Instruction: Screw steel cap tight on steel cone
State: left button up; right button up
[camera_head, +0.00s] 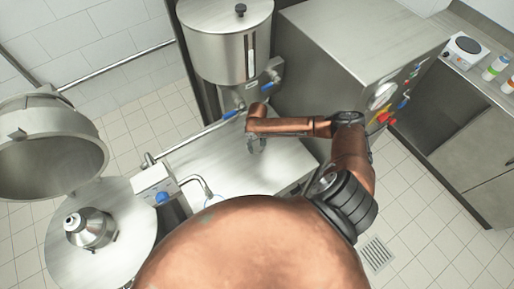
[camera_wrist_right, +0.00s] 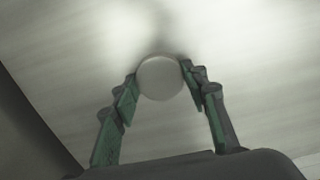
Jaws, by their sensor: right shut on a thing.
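The steel cone (camera_head: 92,229) stands on a round steel surface at the lower left of the head view, with its narrow neck leaning toward the left in the picture. My right gripper (camera_head: 256,144) is over the steel worktop in the middle, well to the right of the cone. In the right wrist view its two green-padded fingers (camera_wrist_right: 160,77) are shut on a round, smooth grey disc, which looks like the steel cap (camera_wrist_right: 160,79). In the head view the cap is too small to make out. My left gripper is not in view.
The steel worktop (camera_head: 208,163) is largely clear. A steel tank (camera_head: 224,45) with blue-handled taps stands behind it. A large open lid (camera_head: 50,150) rises behind the cone. A control box (camera_head: 155,186) with a blue knob stands between cone and worktop. A steel cabinet (camera_head: 345,50) is at right.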

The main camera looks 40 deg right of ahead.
jog(key=shift+r, duration=0.1)
jog(key=shift+r, duration=0.25)
notch_tip(320, 180, up, 2)
jog(key=shift+r, duration=0.1)
jog(key=s+a+r, duration=0.9)
jog(key=a+r, duration=0.1)
jog(key=shift+s+a+b, duration=0.2)
jog(key=shift+b, duration=0.2)
